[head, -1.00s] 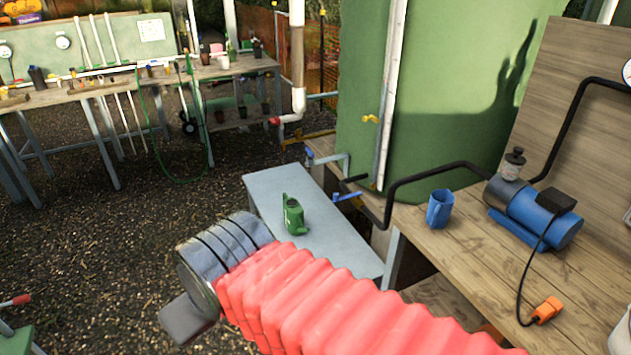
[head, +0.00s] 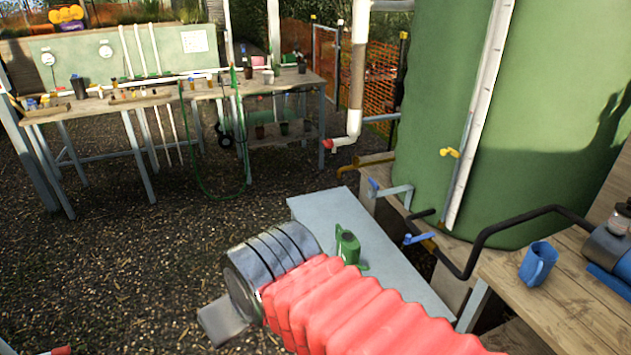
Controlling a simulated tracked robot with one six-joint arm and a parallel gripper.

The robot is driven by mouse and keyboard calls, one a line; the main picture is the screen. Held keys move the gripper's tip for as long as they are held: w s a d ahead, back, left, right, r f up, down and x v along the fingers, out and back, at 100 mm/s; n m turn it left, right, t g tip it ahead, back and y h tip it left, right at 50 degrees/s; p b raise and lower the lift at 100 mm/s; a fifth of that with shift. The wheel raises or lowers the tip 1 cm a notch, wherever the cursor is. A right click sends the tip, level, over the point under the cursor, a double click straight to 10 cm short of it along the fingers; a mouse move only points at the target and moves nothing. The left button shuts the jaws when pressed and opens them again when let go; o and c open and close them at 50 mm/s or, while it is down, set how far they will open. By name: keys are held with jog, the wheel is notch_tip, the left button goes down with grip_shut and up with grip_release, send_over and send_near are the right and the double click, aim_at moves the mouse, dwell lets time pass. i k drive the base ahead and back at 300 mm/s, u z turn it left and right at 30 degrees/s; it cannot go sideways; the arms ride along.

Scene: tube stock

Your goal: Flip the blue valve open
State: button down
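Two blue valve handles show at the foot of the green tank (head: 450,130). One blue handle (head: 373,184) sits on a grey pipe fitting at the tank's left side. The other blue handle (head: 418,239) lies lower, near the black pipe. I cannot tell from here whether either valve is open or closed. My arm, in a red ribbed sleeve, reaches from the bottom edge toward the left. My gripper (head: 222,320) is a grey piece at its end, well to the left of both handles and apart from them. Its fingers are not clear.
A grey-blue bench (head: 325,205) with a green watering can (head: 347,245) stands between my arm and the tank. A wooden table (head: 545,310) at right holds a blue jug (head: 538,263) and a pump. A cluttered workbench (head: 150,98) stands behind. Gravel at left is clear.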

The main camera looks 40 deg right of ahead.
aim_at(409, 239)
jog(key=z, duration=0.35)
jog(key=i, duration=1.45)
jog(key=z, duration=0.9)
jog(key=i, duration=1.35)
jog(key=z, duration=0.45)
